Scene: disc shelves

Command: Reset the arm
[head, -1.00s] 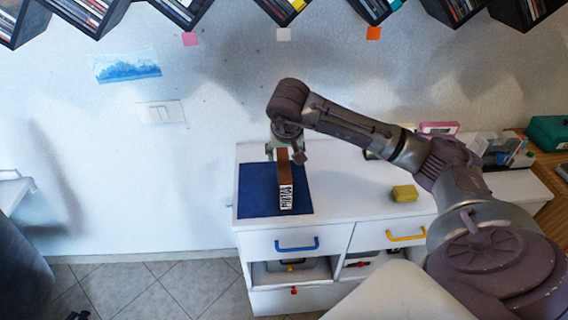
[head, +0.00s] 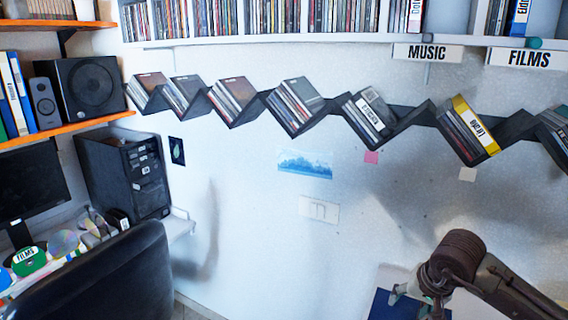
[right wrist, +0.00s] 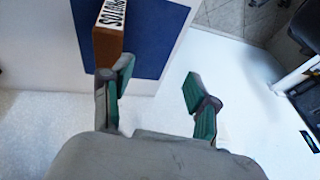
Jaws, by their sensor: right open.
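My right arm comes in at the bottom right of the head view, with its gripper (head: 412,297) partly cut off at the lower edge. In the right wrist view the right gripper (right wrist: 158,86) has its green-padded fingers spread wide, with nothing between them. My left gripper is not in view.
A zigzag wall shelf (head: 393,128) holding discs runs across the wall above my right arm. A corner of the blue mat (head: 380,308) shows below. A black chair (head: 105,275), computer tower (head: 140,180) and speaker (head: 82,87) are at left.

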